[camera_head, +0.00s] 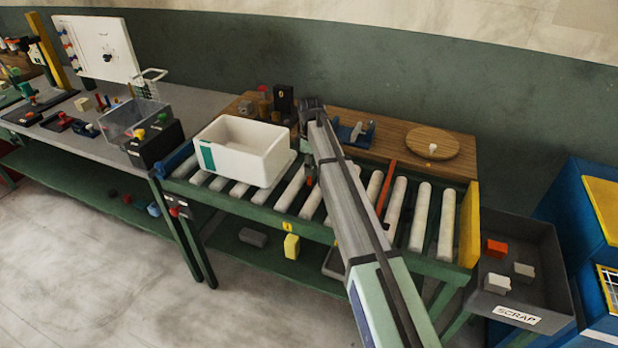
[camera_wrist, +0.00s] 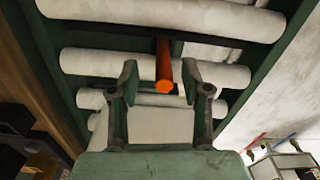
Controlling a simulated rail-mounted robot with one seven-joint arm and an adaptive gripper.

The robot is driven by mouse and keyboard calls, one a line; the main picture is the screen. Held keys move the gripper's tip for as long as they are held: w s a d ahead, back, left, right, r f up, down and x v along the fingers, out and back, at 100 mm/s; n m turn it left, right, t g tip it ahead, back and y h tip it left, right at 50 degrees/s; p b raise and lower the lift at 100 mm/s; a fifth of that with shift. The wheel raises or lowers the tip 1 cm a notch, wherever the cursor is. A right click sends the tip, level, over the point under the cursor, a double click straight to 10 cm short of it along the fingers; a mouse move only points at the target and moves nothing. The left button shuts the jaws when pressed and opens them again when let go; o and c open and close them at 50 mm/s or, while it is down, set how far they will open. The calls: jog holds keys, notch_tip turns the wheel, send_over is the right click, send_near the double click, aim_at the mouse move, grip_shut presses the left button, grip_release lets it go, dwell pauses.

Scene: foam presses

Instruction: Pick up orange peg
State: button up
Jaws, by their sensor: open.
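The orange peg (camera_wrist: 163,62) is a slim cylinder in the wrist view, with its near end face toward the camera. It lies among the pale conveyor rollers, between the two fingers of my gripper (camera_wrist: 159,82). The fingers are spread, with a gap on each side of the peg, and neither appears to touch it. In the head view my arm reaches over the conveyor, and its end hides much of the spot below it.
A white bin (camera_head: 242,150) sits on the rollers left of my arm. A red-orange bar (camera_head: 386,186) crosses the conveyor to the right. A wooden shelf (camera_head: 455,171) with a round board runs behind. A dark scrap tray (camera_head: 535,262) stands at the right end.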

aim_at(309, 178)
jog(key=shift+s+a+f+p, duration=0.1)
jog(key=shift+f+p, duration=0.5)
jog(key=shift+f, duration=0.7)
jog(key=shift+s+a+f+p, duration=0.1)
jog(key=shift+f+p, duration=0.45)
jog(key=shift+f, duration=0.7)
grip_shut()
